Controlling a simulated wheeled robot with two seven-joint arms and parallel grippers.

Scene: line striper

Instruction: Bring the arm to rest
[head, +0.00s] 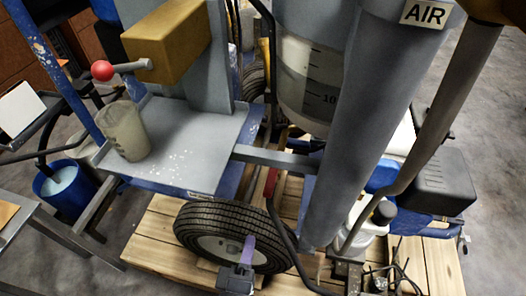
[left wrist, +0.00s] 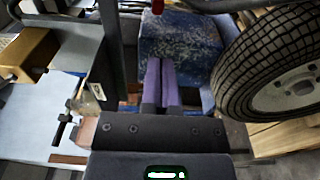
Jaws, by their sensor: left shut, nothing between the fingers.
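My left gripper (head: 248,246) shows at the bottom middle of the head view, in front of the black tyre (head: 215,228). In the left wrist view its two purple fingers (left wrist: 161,84) lie side by side, shut with nothing between them. They point toward a speckled blue block-like part (left wrist: 181,45) of the machine. The tyre (left wrist: 268,68) stands to the right of the fingers in that view. I cannot tell whether the fingertips touch anything. My right gripper is not in view.
A grey shelf (head: 190,150) holds a translucent cup (head: 124,132). A red-knobbed lever (head: 102,71) sticks out beside a yellow box (head: 166,42). A blue bucket (head: 66,190) stands at left. The machine rests on a wooden pallet (head: 150,250). Grey floor (head: 490,150) is open at right.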

